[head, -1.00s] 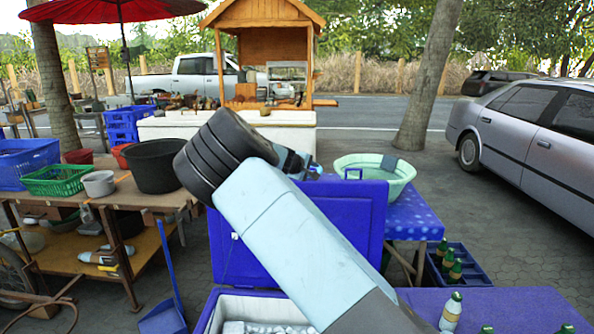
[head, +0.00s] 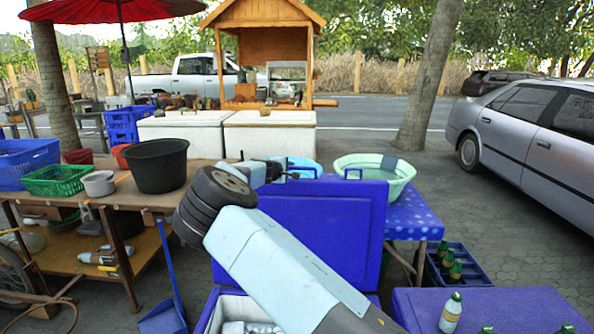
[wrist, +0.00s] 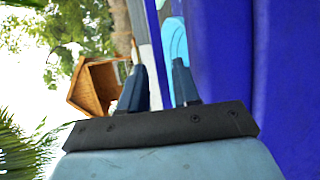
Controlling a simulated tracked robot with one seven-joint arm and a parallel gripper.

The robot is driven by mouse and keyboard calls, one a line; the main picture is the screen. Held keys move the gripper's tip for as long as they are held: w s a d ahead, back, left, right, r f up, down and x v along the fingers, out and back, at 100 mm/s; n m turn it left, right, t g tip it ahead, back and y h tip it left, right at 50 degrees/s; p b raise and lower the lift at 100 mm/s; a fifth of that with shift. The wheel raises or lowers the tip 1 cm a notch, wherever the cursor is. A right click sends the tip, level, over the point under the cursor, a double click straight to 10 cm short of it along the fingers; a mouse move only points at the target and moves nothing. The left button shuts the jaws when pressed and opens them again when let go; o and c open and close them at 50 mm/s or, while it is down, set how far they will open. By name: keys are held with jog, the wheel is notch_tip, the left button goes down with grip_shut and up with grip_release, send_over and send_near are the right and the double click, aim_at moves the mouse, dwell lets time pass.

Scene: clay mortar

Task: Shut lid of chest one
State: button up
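A blue chest stands in front of me in the head view with its lid (head: 335,235) raised upright at the back. White contents (head: 250,327) show in its open box. My arm crosses in front of the chest and hides part of the lid and box. My gripper (head: 308,170) is at the lid's upper left edge, behind or beside it. In the wrist view the two dark fingers of my gripper (wrist: 160,85) are apart with nothing between them. The blue lid (wrist: 215,60) fills the right side there, close to the fingers; I cannot tell if they touch.
A second blue chest top (head: 500,305) with bottles stands at the right. A spotted blue table (head: 413,218) holds a green basin (head: 375,172) behind the lid. A wooden table (head: 130,205) with baskets and a black tub (head: 155,165) stands at the left.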

aim_at(294, 169)
jog(key=shift+x, duration=3.45)
jog(key=shift+c, duration=0.2)
jog(key=shift+s+f, duration=0.1)
grip_shut()
